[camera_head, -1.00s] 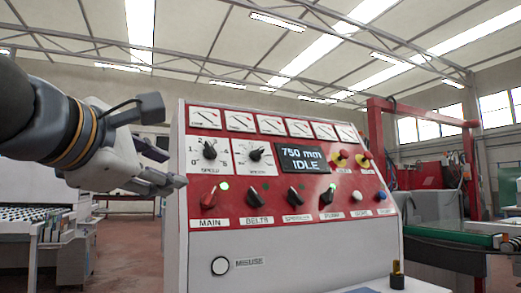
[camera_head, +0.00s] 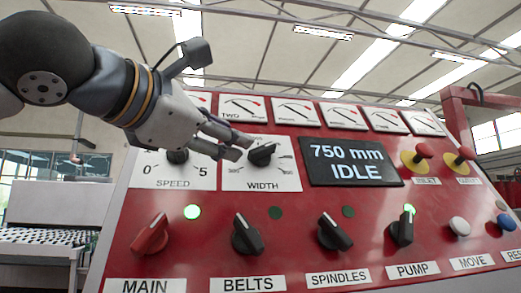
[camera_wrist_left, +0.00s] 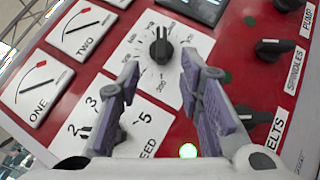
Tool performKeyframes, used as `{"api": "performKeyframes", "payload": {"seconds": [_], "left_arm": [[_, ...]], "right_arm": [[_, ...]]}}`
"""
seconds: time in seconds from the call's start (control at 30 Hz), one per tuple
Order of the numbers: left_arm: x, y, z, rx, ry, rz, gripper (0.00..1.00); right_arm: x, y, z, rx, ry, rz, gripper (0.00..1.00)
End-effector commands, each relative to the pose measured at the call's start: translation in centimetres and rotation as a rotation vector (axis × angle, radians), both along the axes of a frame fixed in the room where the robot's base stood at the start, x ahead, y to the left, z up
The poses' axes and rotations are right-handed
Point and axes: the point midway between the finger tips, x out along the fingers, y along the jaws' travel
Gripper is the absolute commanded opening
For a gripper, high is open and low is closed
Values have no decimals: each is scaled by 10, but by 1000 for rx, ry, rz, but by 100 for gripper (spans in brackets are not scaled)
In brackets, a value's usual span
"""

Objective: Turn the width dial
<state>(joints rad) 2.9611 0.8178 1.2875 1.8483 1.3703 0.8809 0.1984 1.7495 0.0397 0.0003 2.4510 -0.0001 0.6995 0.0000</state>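The width dial (camera_head: 262,154) is a black knob on a white scale plate marked WIDTH, on the red control panel. In the left wrist view the dial (camera_wrist_left: 161,46) stands just beyond the fingertips, between their lines. My left gripper (camera_head: 241,147) reaches in from the left, its fingertips close to the dial's left side. In the left wrist view the gripper (camera_wrist_left: 160,75) is open, with purple finger pads apart and nothing between them. The display (camera_head: 352,162) reads 750 mm IDLE. My right gripper is not seen.
The speed dial (camera_head: 177,157) is left of the width dial, partly behind my gripper. Gauges (camera_head: 297,112) line the panel's top. Below are the red MAIN switch (camera_head: 150,234) and black BELTS switch (camera_head: 246,236). Red knobs on yellow bases (camera_head: 414,158) are at right.

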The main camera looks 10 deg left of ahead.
Motion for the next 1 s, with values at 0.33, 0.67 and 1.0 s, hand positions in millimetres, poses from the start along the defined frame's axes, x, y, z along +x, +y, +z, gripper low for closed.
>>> {"api": "performKeyframes", "payload": {"seconds": [0.33, 0.67, 1.0], "left_arm": [[74, -23, -3, 1, 5, 1, 33], [81, -26, -1, 2, 1, 2, 33], [81, -24, 1, 1, -3, 3, 0]], "right_arm": [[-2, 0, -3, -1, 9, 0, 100], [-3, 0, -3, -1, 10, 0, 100], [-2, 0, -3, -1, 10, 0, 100]]}}
